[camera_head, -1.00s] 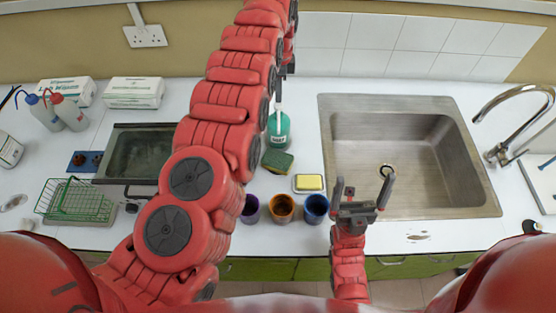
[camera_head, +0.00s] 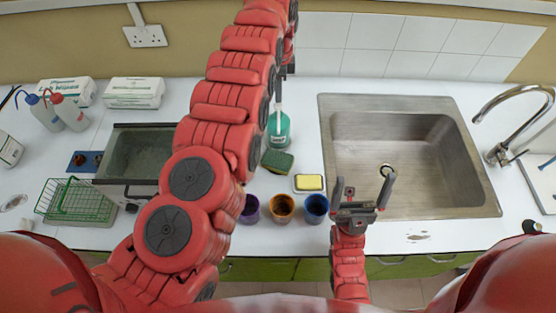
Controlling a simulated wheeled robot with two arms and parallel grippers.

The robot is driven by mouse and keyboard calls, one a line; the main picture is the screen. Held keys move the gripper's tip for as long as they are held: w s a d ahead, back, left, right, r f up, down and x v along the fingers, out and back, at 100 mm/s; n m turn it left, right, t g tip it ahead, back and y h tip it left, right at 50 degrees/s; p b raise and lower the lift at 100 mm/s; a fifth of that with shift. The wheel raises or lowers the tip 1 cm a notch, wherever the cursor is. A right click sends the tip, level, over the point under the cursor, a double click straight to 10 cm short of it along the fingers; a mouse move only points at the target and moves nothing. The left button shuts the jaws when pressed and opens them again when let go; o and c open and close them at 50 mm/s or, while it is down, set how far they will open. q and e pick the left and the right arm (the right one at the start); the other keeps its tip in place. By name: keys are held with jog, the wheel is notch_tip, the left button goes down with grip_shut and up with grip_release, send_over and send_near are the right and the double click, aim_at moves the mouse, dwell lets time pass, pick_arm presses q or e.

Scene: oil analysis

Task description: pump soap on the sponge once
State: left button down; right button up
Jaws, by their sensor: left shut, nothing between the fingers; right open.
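The green soap bottle (camera_head: 278,130) stands upright left of the sink, its left side partly hidden by my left arm. Its pale pump neck (camera_head: 278,95) rises toward my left gripper (camera_head: 285,70), which is shut and empty at the top of the pump. I cannot tell whether they touch. The sponge (camera_head: 278,161), green on top with a yellowish edge, lies on the counter just in front of the bottle. My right gripper (camera_head: 362,189) is open and empty, fingers up, near the sink's front left corner.
A yellow block in a white dish (camera_head: 309,184) lies in front of the sponge. Purple (camera_head: 250,209), orange (camera_head: 282,208) and blue (camera_head: 315,208) cups line the front edge. The steel sink (camera_head: 485,205) is right; a green wire basket (camera_head: 75,201) is left.

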aim_at(279, 105)
pick_arm(q)
jog(key=shift+f, duration=0.25)
dwell(0.3)
jog(key=shift+f+b, duration=0.9)
jog(key=shift+f, duration=0.45)
jog(key=shift+s, duration=0.1)
jog(key=shift+r, duration=1.5)
jog(key=shift+r, duration=0.15)
jog(key=shift+r, duration=0.25)
jog(key=shift+r+p, duration=0.55)
jog(key=shift+r, duration=2.1)
